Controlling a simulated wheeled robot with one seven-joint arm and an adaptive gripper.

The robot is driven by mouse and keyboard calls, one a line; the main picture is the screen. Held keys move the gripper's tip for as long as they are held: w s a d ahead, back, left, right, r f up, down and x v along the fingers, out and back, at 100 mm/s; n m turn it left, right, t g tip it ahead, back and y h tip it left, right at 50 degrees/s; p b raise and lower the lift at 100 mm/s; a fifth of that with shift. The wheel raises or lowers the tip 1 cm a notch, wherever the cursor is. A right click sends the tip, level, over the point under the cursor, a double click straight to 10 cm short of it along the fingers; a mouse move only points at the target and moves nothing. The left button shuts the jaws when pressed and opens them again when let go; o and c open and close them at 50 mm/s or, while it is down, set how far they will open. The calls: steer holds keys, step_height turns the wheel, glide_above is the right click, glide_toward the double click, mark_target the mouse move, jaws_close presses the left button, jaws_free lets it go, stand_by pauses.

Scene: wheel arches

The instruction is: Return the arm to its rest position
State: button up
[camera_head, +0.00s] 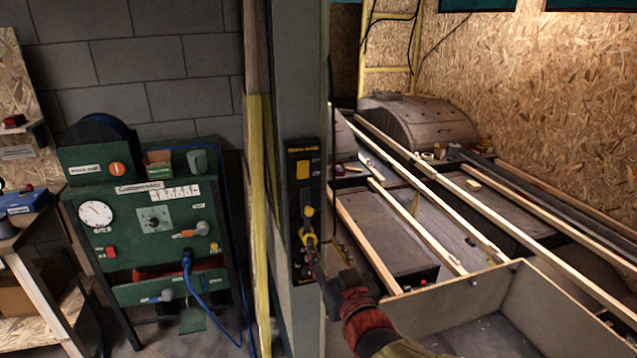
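My arm comes in from the bottom centre, with a red and dark section leading up to my gripper (316,266). My gripper is small in the view and lies in front of the grey post, at the lower part of a dark control panel (302,190). A yellow and black part (309,238) shows right at its tip. I cannot tell whether the gripper touches that part or holds it, or whether its fingers are open or shut.
A green compressor console (150,240) with a gauge and a blue hose stands at the left. The grey post (298,90) rises beside my gripper. Long timber strips (440,190), a curved wooden arch (420,122) and an open box (560,305) fill the right.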

steer(key=s+d+f+g+h, duration=0.25)
steer(key=s+f+g, duration=0.6)
steer(key=f, duration=0.55)
steer(key=s+d+r+m+g+h, duration=0.1)
steer(key=s+d+r, duration=0.3)
steer(key=s+d, duration=0.3)
steer(key=s+d+r+m+g+h, duration=0.1)
steer(key=s+d+r, duration=0.3)
steer(key=s, duration=0.8)
steer(key=d+m+g+p, duration=0.1)
steer(key=d, duration=0.1)
steer(key=shift+s+d, duration=0.2)
steer(key=shift+d, duration=0.2)
steer(key=shift+r, duration=0.1)
